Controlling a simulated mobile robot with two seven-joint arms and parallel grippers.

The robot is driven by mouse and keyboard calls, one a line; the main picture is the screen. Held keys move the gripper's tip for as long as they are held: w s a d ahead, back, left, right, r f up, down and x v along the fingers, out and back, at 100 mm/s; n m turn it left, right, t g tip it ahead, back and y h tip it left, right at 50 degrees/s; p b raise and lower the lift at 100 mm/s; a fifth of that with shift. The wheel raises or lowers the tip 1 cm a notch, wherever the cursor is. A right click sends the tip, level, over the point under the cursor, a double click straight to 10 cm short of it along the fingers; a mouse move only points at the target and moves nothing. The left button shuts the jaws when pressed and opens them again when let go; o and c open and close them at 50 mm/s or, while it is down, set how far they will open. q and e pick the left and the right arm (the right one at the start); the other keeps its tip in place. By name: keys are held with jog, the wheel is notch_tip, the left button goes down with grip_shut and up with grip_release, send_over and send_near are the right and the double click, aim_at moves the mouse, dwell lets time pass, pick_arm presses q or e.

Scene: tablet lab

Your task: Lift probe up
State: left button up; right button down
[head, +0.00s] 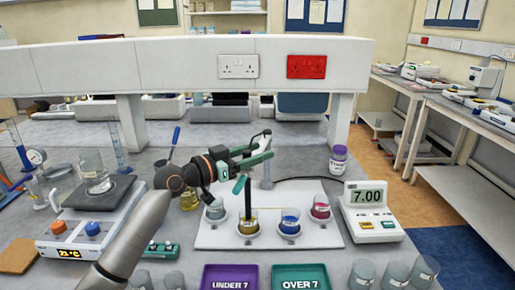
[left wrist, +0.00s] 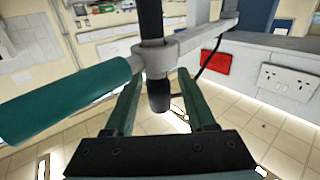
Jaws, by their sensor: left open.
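The dark probe (head: 248,198) stands upright with its lower end in a beaker of yellow liquid (head: 248,228) on a white board. In the left wrist view the black probe (left wrist: 152,22) passes through a grey holder ring (left wrist: 155,58) with a teal handle (left wrist: 65,103) at its left. My left gripper (head: 257,153) is at the probe's upper part and holder. Its fingers (left wrist: 158,88) are open, one on each side of the probe; I cannot tell whether they touch it. My right gripper is not in view.
Beakers with blue (head: 290,222), pink (head: 320,208) and clear (head: 215,210) liquid stand around the probe. A meter (head: 372,212) reading 7.00 is at right. Purple (head: 230,277) and teal (head: 300,277) trays lie in front. A hotplate (head: 85,222) stands at left.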

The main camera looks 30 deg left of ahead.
pick_arm(q)
jog(key=shift+w+d, duration=0.1)
jog(key=shift+w, duration=0.15)
grip_shut()
dwell(0.3)
dwell(0.9)
